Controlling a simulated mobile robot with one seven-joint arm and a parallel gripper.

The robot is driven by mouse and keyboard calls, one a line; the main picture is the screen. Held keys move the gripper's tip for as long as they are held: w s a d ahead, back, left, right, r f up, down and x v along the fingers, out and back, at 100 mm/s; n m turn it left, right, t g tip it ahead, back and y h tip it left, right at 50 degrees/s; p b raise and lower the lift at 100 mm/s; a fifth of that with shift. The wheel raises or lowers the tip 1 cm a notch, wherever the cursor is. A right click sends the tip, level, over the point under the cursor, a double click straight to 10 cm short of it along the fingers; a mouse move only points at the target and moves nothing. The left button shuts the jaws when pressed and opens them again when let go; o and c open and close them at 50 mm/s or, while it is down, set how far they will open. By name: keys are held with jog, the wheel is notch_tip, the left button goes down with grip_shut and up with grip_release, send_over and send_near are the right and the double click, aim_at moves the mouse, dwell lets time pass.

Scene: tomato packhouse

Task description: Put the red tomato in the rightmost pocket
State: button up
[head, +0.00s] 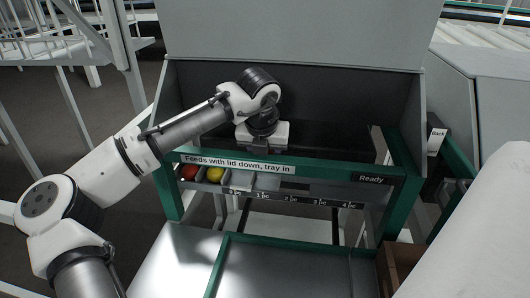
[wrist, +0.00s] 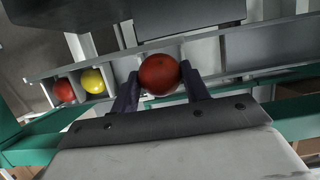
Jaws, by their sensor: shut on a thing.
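My gripper (head: 262,146) is shut on a red tomato (wrist: 159,74), which shows between the two fingers in the wrist view. In the head view the held tomato is mostly hidden by my gripper and the sign. The pocketed tray (head: 240,178) runs along the front of the machine, below my gripper. A second red tomato (head: 188,172) and a yellow tomato (head: 215,174) sit in its left end; both also show at the left in the wrist view. The held tomato appears over the tray's middle part, left of the right end. The rightmost pocket is not clearly seen.
The machine's grey lid (head: 300,30) stands raised behind my arm. A sign (head: 238,164) reads "Feeds with lid down, tray in". A display (head: 371,179) reads "Ready". Green frame posts (head: 399,200) flank the opening. A metal table (head: 185,260) stands in front.

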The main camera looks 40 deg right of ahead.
jog(key=shift+a, duration=0.1)
jog(key=o, duration=0.8)
dwell(0.3)
jog(key=p+v, duration=1)
jog(key=v, duration=0.2)
jog(key=shift+p, duration=0.35)
